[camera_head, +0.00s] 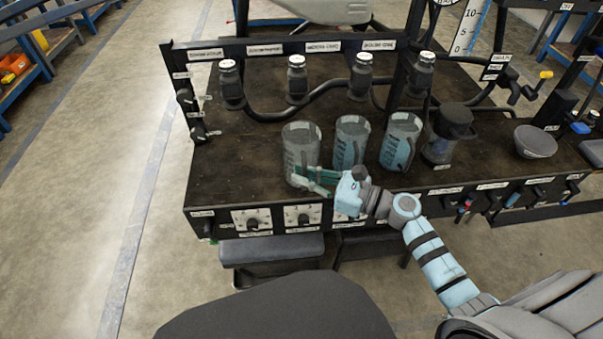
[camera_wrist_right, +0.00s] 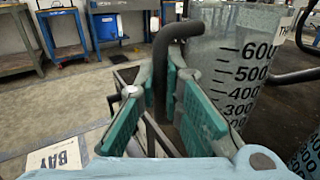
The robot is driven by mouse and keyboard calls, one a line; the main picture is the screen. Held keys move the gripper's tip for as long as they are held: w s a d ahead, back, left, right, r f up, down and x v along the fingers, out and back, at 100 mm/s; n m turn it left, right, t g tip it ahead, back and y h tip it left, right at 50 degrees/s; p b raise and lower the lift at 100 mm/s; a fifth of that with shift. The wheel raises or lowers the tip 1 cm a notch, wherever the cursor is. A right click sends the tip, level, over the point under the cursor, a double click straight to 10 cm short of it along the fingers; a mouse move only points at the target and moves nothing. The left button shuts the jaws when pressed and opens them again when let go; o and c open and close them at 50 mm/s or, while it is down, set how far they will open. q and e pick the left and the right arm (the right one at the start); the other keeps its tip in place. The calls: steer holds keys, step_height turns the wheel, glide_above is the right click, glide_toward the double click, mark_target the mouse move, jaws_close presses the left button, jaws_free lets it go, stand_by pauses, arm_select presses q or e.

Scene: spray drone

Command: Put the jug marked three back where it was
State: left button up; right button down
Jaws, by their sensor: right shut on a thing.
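Three clear graduated jugs stand in a row on the dark bench: the left jug (camera_head: 301,141), the middle jug (camera_head: 350,140) and the right jug (camera_head: 402,138). My right gripper (camera_head: 312,177) is at the near side of the left jug. In the right wrist view, its teal fingers (camera_wrist_right: 172,90) are shut on the dark handle (camera_wrist_right: 163,55) of the jug (camera_wrist_right: 235,65), whose black scale shows 600 downward. Lettering starting "TH" shows partly on the right; the full word is cut off. I cannot tell whether the held jug touches the bench. My left gripper is not in view.
A dark-lidded container (camera_head: 447,135) and a grey bowl (camera_head: 535,141) stand to the right. The bench top left of the jugs is clear. Another jug's scale (camera_wrist_right: 308,160) shows close at right.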

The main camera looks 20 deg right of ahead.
mark_target(312, 164)
steer(key=w, duration=0.2)
steer(key=w+d+b, duration=0.1)
steer(key=w, duration=0.2)
steer(key=shift+w+d+f+b, duration=0.2)
steer(key=shift+w+f+b, duration=0.1)
steer(key=shift+f+b, duration=0.1)
step_height(312, 164, down, 3)
steer(key=shift+r+b, duration=0.1)
steer(key=shift+b, duration=0.85)
steer(key=c, duration=1.7)
jaws_free()
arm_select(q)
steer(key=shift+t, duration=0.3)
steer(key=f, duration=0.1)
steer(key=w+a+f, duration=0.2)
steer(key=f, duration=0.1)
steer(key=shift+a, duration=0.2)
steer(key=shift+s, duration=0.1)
